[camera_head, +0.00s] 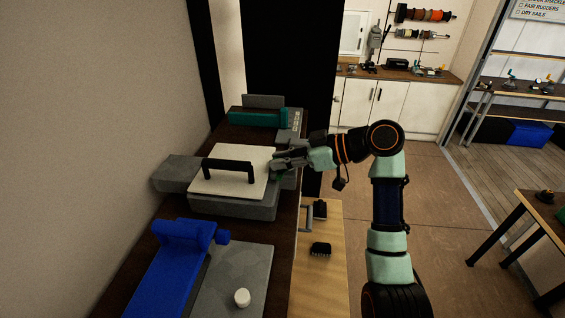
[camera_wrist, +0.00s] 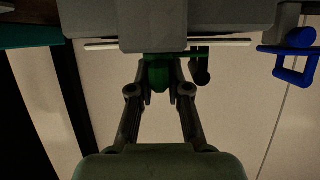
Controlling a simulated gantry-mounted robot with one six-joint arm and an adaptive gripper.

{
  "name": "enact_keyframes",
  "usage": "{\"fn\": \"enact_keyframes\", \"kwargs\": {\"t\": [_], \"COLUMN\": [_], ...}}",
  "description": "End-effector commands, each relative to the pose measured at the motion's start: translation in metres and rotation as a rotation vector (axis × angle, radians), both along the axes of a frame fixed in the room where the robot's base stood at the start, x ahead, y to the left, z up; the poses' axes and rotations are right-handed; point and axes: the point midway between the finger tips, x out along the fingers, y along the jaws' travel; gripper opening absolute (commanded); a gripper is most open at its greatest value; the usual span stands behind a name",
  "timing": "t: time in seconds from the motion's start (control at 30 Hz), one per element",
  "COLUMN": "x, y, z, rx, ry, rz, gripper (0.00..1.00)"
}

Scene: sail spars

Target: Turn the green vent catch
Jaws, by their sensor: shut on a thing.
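The green vent catch (camera_wrist: 158,74) shows in the wrist view as a small dark green piece below a grey block. My gripper (camera_wrist: 159,92) is shut on it, with one finger on each side. In the head view my gripper (camera_head: 278,160) reaches in from the right to the right edge of a cream panel (camera_head: 225,185), which lies on a grey machine (camera_head: 240,208). The fingers mostly hide the catch there, so I cannot tell how far it is turned.
A black handle (camera_head: 229,167) stands on the cream panel. A blue device (camera_head: 170,262) with a grey plate (camera_head: 240,275) and a white knob (camera_head: 242,298) is in front. A teal box (camera_head: 258,118) is behind. A wooden surface (camera_head: 318,280) and open floor lie right.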

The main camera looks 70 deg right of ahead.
Motion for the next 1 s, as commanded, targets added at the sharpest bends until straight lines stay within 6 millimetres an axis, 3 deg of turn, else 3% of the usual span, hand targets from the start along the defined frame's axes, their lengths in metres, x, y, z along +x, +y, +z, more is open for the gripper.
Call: {"fn": "enact_keyframes", "kwargs": {"t": [0.3, 0.8, 0.83, 0.93, 1.0], "x": [-0.0001, 0.0001, 0.0001, 0.0002, 0.0002], "y": [0.0000, 0.0002, 0.0002, 0.0001, 0.0001], "z": [0.0004, 0.0001, 0.0001, 0.0000, 0.0000], "rx": [-0.001, -0.001, -0.001, -0.001, -0.001], "ry": [0.000, 0.001, 0.001, 0.001, 0.001], "rz": [0.102, 0.117, 0.117, 0.117, 0.117], "gripper": [0.00, 0.00, 0.21, 0.38, 0.42]}}
